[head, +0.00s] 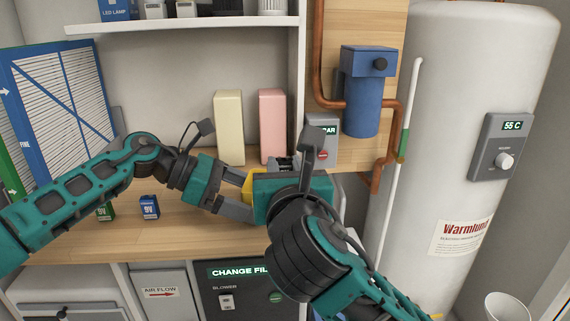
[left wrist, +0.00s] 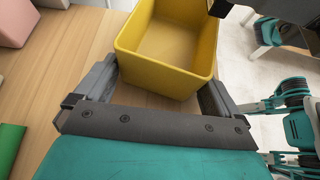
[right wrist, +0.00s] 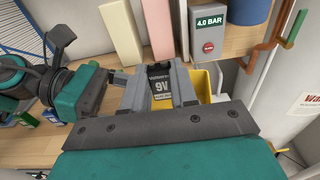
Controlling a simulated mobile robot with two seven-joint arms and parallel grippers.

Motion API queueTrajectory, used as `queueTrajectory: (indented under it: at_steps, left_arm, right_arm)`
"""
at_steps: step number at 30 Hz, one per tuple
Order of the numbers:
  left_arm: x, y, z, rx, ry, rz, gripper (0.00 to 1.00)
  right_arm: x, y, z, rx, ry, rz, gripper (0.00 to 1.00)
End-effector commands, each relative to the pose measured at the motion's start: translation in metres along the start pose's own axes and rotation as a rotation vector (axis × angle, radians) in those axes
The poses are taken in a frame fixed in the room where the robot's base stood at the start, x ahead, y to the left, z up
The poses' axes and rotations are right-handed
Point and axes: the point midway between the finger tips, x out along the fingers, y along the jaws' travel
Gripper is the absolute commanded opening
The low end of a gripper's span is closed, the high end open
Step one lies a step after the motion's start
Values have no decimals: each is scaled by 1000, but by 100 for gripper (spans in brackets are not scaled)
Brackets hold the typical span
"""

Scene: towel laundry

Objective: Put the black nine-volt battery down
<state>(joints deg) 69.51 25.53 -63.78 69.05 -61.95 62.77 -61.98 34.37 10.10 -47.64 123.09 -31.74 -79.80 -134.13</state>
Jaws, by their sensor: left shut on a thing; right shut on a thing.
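The black nine-volt battery (right wrist: 160,86) with "9V" on its face is held between the fingers of my right gripper (right wrist: 158,90). In the head view my right gripper (head: 284,163) is in front of the counter, and its own body hides most of the battery. My left gripper (left wrist: 158,88) is shut on a yellow bin (left wrist: 165,72), with a finger on either side of its near end. The inside of the bin looks empty. The bin also shows behind the battery in the right wrist view (right wrist: 201,84); how high the battery is above it I cannot tell.
A green battery (head: 105,211) and a blue battery (head: 150,207) stand on the wooden counter (head: 75,243) at left. A cream block (head: 228,128) and a pink block (head: 272,126) stand at the back. A blue filter housing (head: 362,95) and copper pipes are at right.

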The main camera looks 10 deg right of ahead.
Motion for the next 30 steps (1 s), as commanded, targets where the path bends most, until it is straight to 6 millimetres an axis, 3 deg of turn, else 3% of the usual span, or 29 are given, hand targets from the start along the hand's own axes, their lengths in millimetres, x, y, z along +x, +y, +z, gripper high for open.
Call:
queueTrajectory:
  at_steps: [3,4,12,19,24,30]
  left_arm:
    - [0,0,1,0,-1,0,80]
    - [0,0,0,0,-1,0,80]
    - [0,0,0,0,-1,0,80]
    - [0,0,0,0,-1,0,80]
    - [0,0,0,0,-1,0,80]
    - [0,0,0,0,-1,0,79]
  right_arm:
    - [0,0,-1,-1,0,0,0]
    - [0,0,-2,-1,0,0,28]
    - [0,0,-1,0,0,0,53]
    - [0,0,0,1,-1,0,53]
    - [-3,0,13,3,-3,2,53]
    - [-46,1,11,1,-1,5,53]
